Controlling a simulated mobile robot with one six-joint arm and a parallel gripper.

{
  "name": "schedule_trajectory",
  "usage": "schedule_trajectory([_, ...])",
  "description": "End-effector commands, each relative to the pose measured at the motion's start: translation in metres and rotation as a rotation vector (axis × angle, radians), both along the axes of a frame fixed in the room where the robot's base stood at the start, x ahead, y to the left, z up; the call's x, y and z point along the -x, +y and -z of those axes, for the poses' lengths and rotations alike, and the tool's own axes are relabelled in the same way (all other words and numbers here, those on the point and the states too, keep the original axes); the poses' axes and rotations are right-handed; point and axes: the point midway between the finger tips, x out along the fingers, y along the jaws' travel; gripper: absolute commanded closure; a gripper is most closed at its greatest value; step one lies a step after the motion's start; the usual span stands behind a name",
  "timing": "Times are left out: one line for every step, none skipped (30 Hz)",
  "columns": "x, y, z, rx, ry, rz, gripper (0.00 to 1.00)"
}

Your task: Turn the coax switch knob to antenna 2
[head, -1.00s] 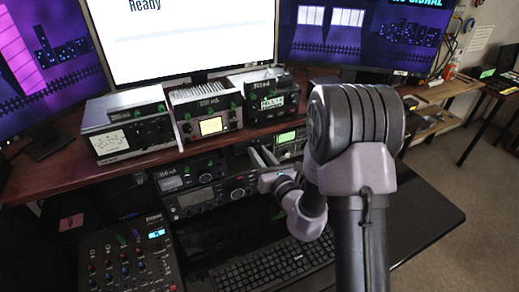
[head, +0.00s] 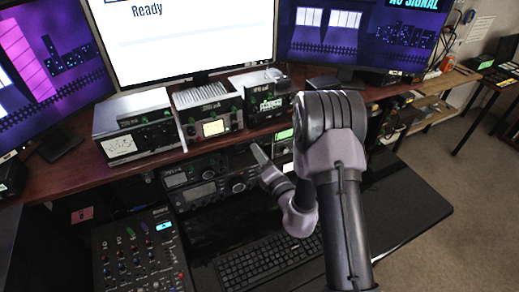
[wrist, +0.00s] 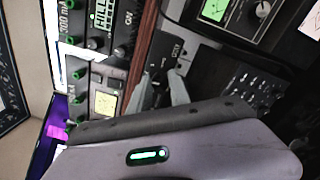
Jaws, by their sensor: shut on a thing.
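In the wrist view, a small black box with white lettering (wrist: 172,52), which looks like the coax switch, sits beside the wooden shelf edge. The two grey fingers of my gripper (wrist: 162,88) reach to its face and are shut on its dark knob between their tips. The knob is mostly hidden by the fingers, and I cannot read its position. In the head view, my gripper (head: 260,155) is below the shelf, near the lower radios. The switch is not clear there.
A wooden shelf (head: 60,165) carries a meter unit (head: 135,128) and two other radios above my gripper. Lower radios (head: 205,188), a mixer (head: 140,255) and a keyboard (head: 270,262) are close by. Open floor lies at right.

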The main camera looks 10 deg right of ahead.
Motion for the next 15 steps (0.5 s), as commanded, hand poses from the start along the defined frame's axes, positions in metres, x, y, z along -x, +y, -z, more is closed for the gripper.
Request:
schedule_trajectory([-0.001, 0.0, -0.0036, -0.018, -0.001, 0.0, 1.0])
schedule_trajectory([-0.001, 0.0, -0.0033, -0.028, 0.001, 0.0, 1.0])
schedule_trajectory([-0.001, 0.0, -0.003, -0.042, 0.003, 0.0, 1.0])
schedule_trajectory([-0.0011, 0.0, -0.0028, -0.05, 0.005, 0.0, 1.0])
schedule_trajectory([-0.0011, 0.0, -0.0026, -0.057, 0.006, -0.001, 1.0])
schedule_trajectory([-0.0011, 0.0, -0.0024, -0.066, 0.008, -0.001, 1.0])
schedule_trajectory([-0.0011, 0.0001, -0.0023, -0.072, 0.009, -0.001, 1.0])
schedule_trajectory([-0.0012, 0.0001, -0.0023, -0.077, 0.01, 0.0, 1.0])
schedule_trajectory([-0.0012, 0.0, -0.0022, -0.082, 0.011, -0.001, 1.0])
schedule_trajectory([-0.0012, 0.0, -0.0022, -0.084, 0.012, -0.001, 1.0])
schedule_trajectory([-0.0013, 0.0, -0.0022, -0.086, 0.012, -0.001, 1.0])
schedule_trajectory([-0.0014, 0.0, -0.0021, -0.089, 0.012, 0.0, 1.0])
schedule_trajectory([-0.0014, 0.0, -0.0021, -0.09, 0.012, 0.0, 1.0])
schedule_trajectory([-0.0014, 0.0, -0.0021, -0.091, 0.012, 0.0, 1.0])
schedule_trajectory([-0.0014, -0.0001, -0.002, -0.092, 0.012, -0.001, 1.0])
